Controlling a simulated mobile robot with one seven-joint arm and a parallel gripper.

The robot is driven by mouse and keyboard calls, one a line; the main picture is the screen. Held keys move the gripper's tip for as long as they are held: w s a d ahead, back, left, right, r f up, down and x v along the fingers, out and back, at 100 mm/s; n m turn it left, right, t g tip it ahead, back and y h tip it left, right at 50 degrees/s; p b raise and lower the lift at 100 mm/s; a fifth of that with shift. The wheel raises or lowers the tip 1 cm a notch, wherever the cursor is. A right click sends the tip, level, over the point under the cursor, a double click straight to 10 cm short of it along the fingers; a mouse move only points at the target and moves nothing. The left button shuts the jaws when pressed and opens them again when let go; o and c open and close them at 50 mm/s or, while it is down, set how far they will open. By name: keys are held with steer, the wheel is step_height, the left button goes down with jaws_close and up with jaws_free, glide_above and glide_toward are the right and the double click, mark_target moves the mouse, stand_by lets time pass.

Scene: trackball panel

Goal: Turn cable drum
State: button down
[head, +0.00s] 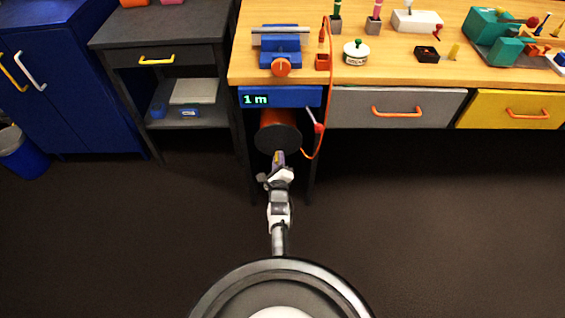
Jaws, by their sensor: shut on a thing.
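The cable drum (279,138) hangs under the left end of the workbench, with an orange body and a dark round front face. An orange cable (323,143) loops at its right and runs up over the bench edge. A blue panel above the drum carries a display (256,99) reading "1 m". My gripper (279,158) is at the lower edge of the drum's face, reaching up from below. It is shut on a part of the drum; the gripped part is small and mostly hidden by the fingers.
The wooden bench top (390,73) holds a blue vise (280,45) and several tools. A grey drawer (398,108) and a yellow drawer (515,110) are to the right. A dark side table (112,38) stands left. The floor around my arm is clear.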

steer(key=shift+a+r+m+b, duration=0.25)
steer(key=shift+a+m+b, duration=0.6)
steer(key=shift+m, duration=0.55)
steer(key=shift+w, duration=0.1)
steer(key=c, duration=1.3)
jaws_free()
steer(key=shift+s+f, duration=0.15)
steer(key=shift+s, duration=0.05)
